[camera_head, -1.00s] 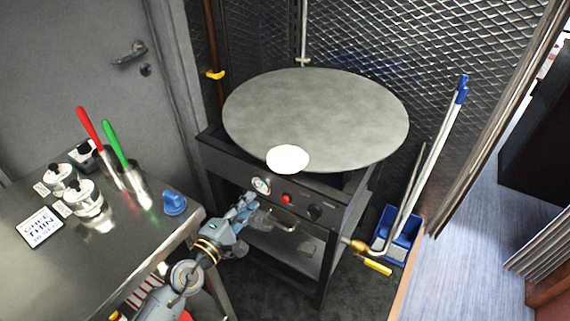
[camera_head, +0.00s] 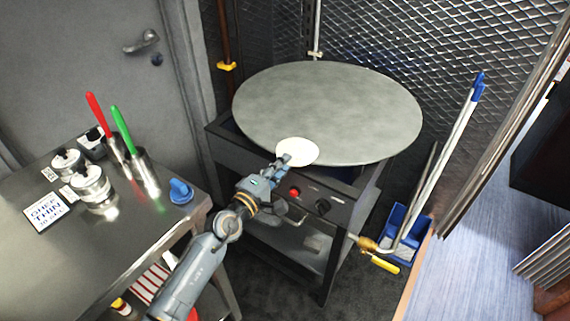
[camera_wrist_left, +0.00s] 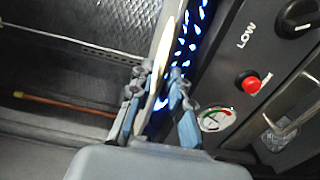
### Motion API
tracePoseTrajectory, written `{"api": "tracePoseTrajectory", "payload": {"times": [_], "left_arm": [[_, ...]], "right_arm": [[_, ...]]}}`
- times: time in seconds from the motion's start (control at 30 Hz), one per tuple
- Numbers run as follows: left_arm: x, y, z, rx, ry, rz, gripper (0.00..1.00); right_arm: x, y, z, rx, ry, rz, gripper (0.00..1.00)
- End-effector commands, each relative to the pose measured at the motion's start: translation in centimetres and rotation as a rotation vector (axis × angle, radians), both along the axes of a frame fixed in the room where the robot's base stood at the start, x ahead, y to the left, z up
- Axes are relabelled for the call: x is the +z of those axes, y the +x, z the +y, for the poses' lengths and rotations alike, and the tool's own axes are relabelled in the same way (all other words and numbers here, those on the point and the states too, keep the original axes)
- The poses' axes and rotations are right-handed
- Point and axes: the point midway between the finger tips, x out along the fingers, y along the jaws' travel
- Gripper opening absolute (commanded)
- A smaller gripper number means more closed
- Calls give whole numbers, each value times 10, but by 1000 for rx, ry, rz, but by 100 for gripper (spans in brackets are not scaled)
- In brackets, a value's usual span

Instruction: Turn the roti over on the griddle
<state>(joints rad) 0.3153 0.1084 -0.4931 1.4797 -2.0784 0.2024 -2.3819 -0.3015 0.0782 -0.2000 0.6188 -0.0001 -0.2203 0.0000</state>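The roti (camera_head: 298,151) is a pale round disc at the near edge of the large round grey griddle (camera_head: 330,105). It slightly overhangs the griddle's rim. My left gripper (camera_head: 283,161) reaches up from the front to the roti's near left edge. In the left wrist view, the fingers of the left gripper (camera_wrist_left: 157,84) stand apart, one on each side of a pale thin edge, which looks like the roti (camera_wrist_left: 156,82) seen edge-on. I cannot tell whether either finger touches it. My right gripper is not in view.
Blue flames (camera_wrist_left: 190,42) burn under the griddle. The stove front has a red button (camera_head: 295,192) and a black knob (camera_head: 323,206). A steel table (camera_head: 120,235) with red- and green-handled tools in cups stands at left. A blue bin (camera_head: 405,225) is at right.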

Motion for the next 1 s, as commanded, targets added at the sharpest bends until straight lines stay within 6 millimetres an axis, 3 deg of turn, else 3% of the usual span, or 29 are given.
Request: {"api": "tracePoseTrajectory", "payload": {"times": [0.37,0.53,0.73,1.0], "left_arm": [[0,3,-2,1,-1,-1,18],[0,3,-2,1,-1,-1,1],[1,3,-2,1,-1,-2,0],[29,3,-2,1,0,-2,0]], "right_arm": [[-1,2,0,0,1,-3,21],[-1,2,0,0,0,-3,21],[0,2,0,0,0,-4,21],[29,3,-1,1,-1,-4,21]]}}
